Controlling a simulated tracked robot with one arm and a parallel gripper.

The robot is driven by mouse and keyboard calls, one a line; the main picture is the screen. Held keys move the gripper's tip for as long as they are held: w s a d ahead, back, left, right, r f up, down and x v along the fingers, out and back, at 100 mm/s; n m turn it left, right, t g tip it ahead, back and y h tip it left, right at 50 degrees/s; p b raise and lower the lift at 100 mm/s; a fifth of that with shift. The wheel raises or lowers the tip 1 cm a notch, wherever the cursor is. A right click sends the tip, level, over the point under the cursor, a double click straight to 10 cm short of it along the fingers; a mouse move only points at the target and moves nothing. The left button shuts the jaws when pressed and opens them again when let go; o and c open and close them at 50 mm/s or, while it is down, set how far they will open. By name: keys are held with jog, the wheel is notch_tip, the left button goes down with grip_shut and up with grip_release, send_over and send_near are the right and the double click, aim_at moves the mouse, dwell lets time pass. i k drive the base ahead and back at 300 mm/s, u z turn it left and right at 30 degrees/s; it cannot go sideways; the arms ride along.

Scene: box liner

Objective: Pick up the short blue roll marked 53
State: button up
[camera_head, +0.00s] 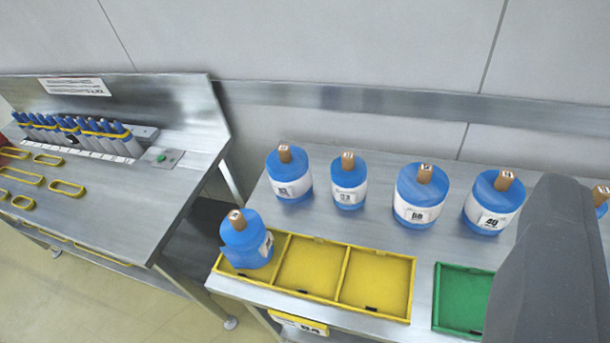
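Several blue rolls with white label bands and brown cores stand upright on the right metal table. The back row holds a left roll (289,176), a narrower roll (348,182), a wider roll (420,195) and another wide roll (492,203). The narrower roll's label seems to end in 3, but I cannot read for certain which roll is marked 53. Another blue roll (246,240) stands in the left compartment of the yellow tray (346,270). A dark grey part of my gripper (560,270) fills the lower right; its fingertips cannot be made out.
The yellow tray's middle and right compartments are empty. A green tray (450,300) lies to its right, partly hidden. One more roll (602,200) shows at the right edge. A left table (130,195) holds slim blue-and-white pieces and yellow rings. A gap separates the tables; a wall stands behind.

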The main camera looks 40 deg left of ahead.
aim_at(288, 166)
jog(key=z, duration=2)
jog(key=k, duration=1.7)
jog(key=u, duration=1.85)
jog(key=i, duration=1.05)
jog(key=z, duration=0.05)
